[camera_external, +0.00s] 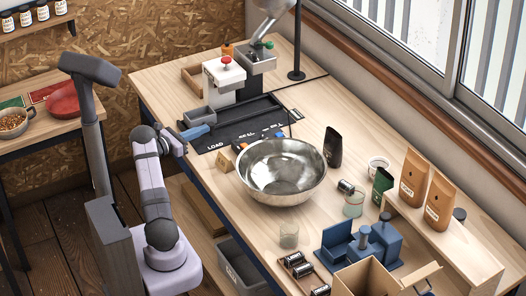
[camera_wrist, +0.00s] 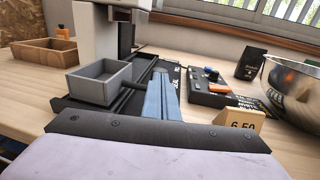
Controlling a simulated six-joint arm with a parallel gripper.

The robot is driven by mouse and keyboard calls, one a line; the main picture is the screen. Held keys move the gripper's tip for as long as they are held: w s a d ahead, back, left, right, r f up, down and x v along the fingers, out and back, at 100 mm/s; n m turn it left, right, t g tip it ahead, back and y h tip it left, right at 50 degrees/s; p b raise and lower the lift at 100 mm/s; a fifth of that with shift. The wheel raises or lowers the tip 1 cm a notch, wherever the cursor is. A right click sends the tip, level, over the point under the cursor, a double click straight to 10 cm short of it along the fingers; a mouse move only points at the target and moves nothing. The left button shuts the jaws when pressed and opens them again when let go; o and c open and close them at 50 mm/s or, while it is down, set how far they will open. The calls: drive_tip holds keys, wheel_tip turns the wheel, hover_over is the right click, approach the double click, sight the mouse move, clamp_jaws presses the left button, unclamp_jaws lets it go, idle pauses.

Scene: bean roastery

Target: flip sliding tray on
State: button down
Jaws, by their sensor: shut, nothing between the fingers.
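The machine (camera_external: 224,80) is white and grey with a red knob on top. A small grey open tray (camera_external: 197,118) sits low at its front left; it also shows in the wrist view (camera_wrist: 98,83), empty and left of my fingers. A black base panel (camera_external: 228,133) with white lettering, including "LOAD", runs along the front. In the wrist view a black control box (camera_wrist: 222,94) carries an orange piece and a blue piece (camera_wrist: 211,74). My gripper (camera_external: 207,128) has blue fingers, shut and empty, beside the tray's right side in the wrist view (camera_wrist: 161,85). Contact cannot be told.
A large steel bowl (camera_external: 282,171) stands right of the panel. A small price block (camera_wrist: 238,121) reading 6.50 stands near the box. A wooden open box (camera_wrist: 43,52) is at the left.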

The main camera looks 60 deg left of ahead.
drive_tip(key=w+b, duration=0.6)
drive_tip(key=w, duration=1.9)
drive_tip(key=shift+w+b, duration=0.35)
drive_tip(key=shift+b, duration=0.05)
drive_tip(key=shift+r, duration=0.15)
drive_tip(key=shift+w+d+r, duration=0.1)
drive_tip(key=shift+r, duration=0.1)
drive_tip(key=shift+f+b, duration=0.1)
drive_tip(key=shift+b, duration=0.2)
drive_tip(key=shift+s+f+b, duration=0.15)
drive_tip(key=shift+s+b, duration=0.25)
drive_tip(key=shift+s, duration=0.1)
drive_tip(key=s+b, duration=0.1)
drive_tip(key=s, duration=0.3)
drive_tip(key=s+d+b, duration=0.1)
drive_tip(key=s, duration=0.3)
drive_tip(key=s+d+b, duration=0.1)
drive_tip(key=s+b, duration=0.1)
drive_tip(key=s, duration=0.3)
drive_tip(key=shift+r, duration=0.2)
